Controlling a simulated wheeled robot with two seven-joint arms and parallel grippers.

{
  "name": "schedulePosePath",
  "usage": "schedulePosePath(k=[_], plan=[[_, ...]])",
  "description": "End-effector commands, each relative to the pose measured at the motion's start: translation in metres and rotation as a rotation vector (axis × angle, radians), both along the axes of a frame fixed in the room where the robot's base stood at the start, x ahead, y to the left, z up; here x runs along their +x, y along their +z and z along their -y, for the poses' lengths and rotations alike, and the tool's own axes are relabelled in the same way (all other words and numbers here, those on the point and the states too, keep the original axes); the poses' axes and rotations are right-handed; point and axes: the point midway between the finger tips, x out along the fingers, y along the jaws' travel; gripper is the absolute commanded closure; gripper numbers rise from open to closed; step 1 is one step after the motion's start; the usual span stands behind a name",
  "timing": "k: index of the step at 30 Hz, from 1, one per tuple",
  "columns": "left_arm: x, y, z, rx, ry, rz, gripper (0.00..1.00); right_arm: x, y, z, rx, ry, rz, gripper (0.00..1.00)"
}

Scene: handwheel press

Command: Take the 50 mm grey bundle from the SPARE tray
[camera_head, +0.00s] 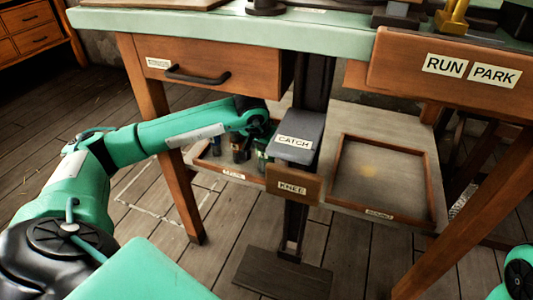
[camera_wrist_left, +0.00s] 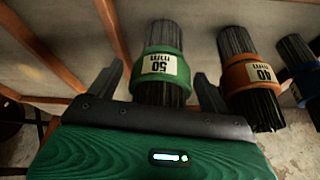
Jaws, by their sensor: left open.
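In the left wrist view a dark grey bundle (camera_wrist_left: 161,60) with a green band and a "50 mm" label stands between the spread fingers of my left gripper (camera_wrist_left: 160,80). The fingers are open, one on each side of it, and its lower end is partly hidden by the gripper body. Whether the fingers touch it I cannot tell. In the head view my left arm reaches under the bench to the left tray (camera_head: 233,175) on the lower shelf, whose label is too small to read. The green-banded bundle (camera_head: 262,161) shows there, partly hidden. My right gripper is out of view.
An orange-banded "40 mm" bundle (camera_wrist_left: 251,76) stands close beside the right finger, with a blue-banded bundle (camera_wrist_left: 303,72) beyond. The CATCH block (camera_head: 299,135) and KNEE board (camera_head: 293,184) stand right of my gripper. The right tray (camera_head: 431,185) looks empty. A drawer (camera_head: 210,72) hangs above my arm.

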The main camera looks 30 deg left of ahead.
Motion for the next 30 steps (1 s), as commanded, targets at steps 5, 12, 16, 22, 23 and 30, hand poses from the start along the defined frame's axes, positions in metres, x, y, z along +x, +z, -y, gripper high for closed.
schedulePosePath(k=[5,12,16,22,23,30], plan=[[0.0,0.0,0.0,0.0,0.0,0.0,0.41,0.0,0.0,0.0,0.0,0.0,0.0,0.64],[0.0,0.0,0.0,0.0,0.0,0.0,0.7,0.0,0.0,0.0,0.0,0.0,0.001,0.64],[0.0,0.001,0.0,0.0,0.0,0.0,0.7,0.0,0.0,0.0,0.0,0.0,0.001,0.64],[0.0,0.007,0.0,0.0,0.0,0.001,0.7,-0.001,0.004,0.0,0.0,-0.002,0.004,0.64],[0.0,0.009,0.0,0.0,0.0,0.001,0.7,-0.001,0.005,0.0,0.0,-0.002,0.004,0.64],[0.0,0.036,0.0,0.0,0.001,0.002,0.7,0.007,-0.003,-0.006,-0.032,-0.016,-0.033,0.64]])
